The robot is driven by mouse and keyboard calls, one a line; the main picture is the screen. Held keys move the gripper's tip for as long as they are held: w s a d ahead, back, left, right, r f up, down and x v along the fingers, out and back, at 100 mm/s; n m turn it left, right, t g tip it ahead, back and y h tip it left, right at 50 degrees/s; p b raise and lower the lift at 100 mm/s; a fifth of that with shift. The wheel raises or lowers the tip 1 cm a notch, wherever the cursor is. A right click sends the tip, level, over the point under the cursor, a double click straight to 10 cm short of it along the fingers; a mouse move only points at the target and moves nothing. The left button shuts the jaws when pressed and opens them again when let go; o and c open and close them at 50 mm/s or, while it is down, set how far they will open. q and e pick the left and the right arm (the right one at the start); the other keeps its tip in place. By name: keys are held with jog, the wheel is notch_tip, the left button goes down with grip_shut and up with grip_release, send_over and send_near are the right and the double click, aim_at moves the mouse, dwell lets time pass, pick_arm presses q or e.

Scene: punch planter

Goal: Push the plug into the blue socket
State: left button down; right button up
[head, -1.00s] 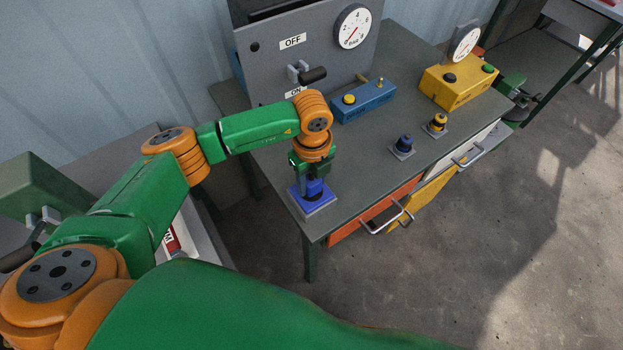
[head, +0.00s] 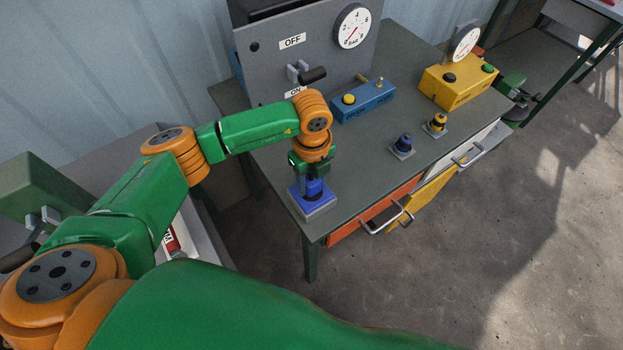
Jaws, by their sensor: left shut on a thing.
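The blue socket (head: 322,203) is on a light grey base plate (head: 318,211) at the near left corner of the dark green table. My left gripper (head: 312,174) points straight down over it and is shut on the plug (head: 314,186), a blue piece between its fingers. The plug is upright and at the socket. The fingers hide much of the contact, so I cannot tell how deep the plug sits. My right gripper is not in view.
The grey panel (head: 281,62) with a lever (head: 312,75) and gauge (head: 352,27) stands behind. A blue box (head: 366,101), a yellow box (head: 460,84), a small blue knob (head: 404,144) and a yellow one (head: 438,122) are on the table (head: 362,150). Drawers (head: 376,205) are in front.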

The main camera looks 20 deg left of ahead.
pick_arm(q)
jog(key=shift+f+b, duration=0.55)
jog(key=shift+f, duration=0.1)
jog(key=shift+c, duration=1.4)
grip_release()
jog(key=shift+r, duration=0.1)
notch_tip(320, 180, up, 7)
jog(key=shift+f+b, duration=0.1)
jog(key=shift+b, duration=0.65)
